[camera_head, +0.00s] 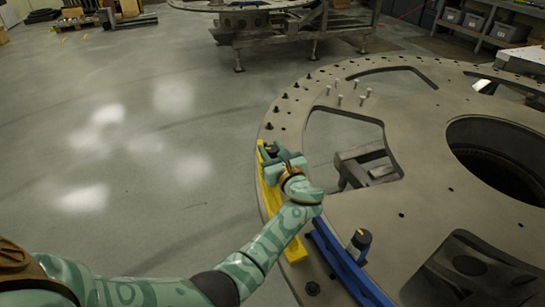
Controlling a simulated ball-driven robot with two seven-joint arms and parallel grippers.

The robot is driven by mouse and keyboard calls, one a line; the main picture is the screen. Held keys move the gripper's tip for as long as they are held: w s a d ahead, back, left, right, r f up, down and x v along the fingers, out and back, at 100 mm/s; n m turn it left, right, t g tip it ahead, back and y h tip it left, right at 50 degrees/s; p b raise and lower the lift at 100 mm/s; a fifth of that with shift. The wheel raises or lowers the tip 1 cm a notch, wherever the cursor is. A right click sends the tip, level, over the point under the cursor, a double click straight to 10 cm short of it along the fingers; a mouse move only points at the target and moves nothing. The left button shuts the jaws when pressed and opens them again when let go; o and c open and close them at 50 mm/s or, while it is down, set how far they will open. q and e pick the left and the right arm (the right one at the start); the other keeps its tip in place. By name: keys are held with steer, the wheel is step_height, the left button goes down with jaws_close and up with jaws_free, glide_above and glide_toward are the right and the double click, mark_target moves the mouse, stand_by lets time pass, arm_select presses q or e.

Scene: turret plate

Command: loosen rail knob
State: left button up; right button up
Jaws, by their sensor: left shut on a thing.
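A yellow rail (270,190) lies along the near left rim of the turret plate (415,190). My left arm reaches in from the lower left. My left gripper (275,153) is at the far end of the yellow rail, shut on a dark knob (270,149) that is mostly hidden by the gripper. My right gripper is not in view.
The plate has large cutouts, a dark round central opening (500,155) and several upright pale pins (361,98). Dark bolts line its rim. Another plate on a metal stand (270,30) is at the back. Shelves with grey bins (490,25) stand at upper right. The floor at left is clear.

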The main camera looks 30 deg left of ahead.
arm_select(q)
steer(key=shift+f+n+g+y+b, duration=0.1)
steer(key=shift+n+g+y+b, duration=0.85)
steer(key=shift+g+b, duration=0.35)
steer(key=shift+n+g, duration=0.35)
steer(key=shift+g, duration=0.15)
steer(key=shift+r, duration=0.2)
steer(key=o, duration=0.9)
steer(key=shift+o, duration=0.2)
